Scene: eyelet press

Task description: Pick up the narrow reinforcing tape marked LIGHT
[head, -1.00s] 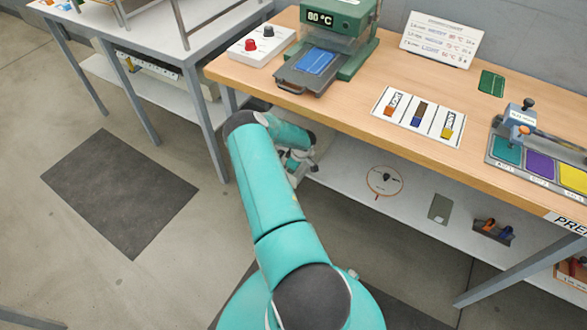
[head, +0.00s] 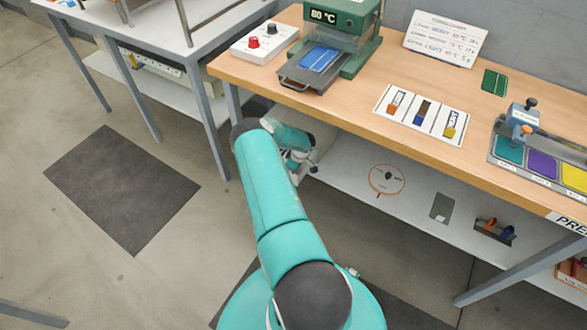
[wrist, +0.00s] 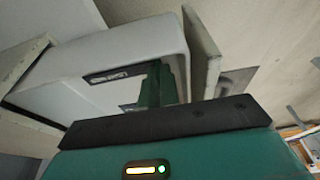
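Three small tape pieces lie in separate columns of a white card (head: 434,113) on the wooden bench: one with an orange end (head: 392,107), one with a blue end (head: 418,119), and one with a yellow end (head: 449,132). Their labels are too small to read, so I cannot tell which is marked LIGHT. My gripper (head: 312,168) is below the bench's front edge, left of and lower than the card and apart from the tapes. Its fingers are too small to make out in the head view. The wrist view shows no tape and no clear fingertips.
A green press (head: 355,20) reading 80 °C stands at the back, beside a control box (head: 264,43). A clamp fixture (head: 519,120) over coloured pads is right of the card. The bench's front edge (head: 350,123) overhangs a lower shelf (head: 350,190).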

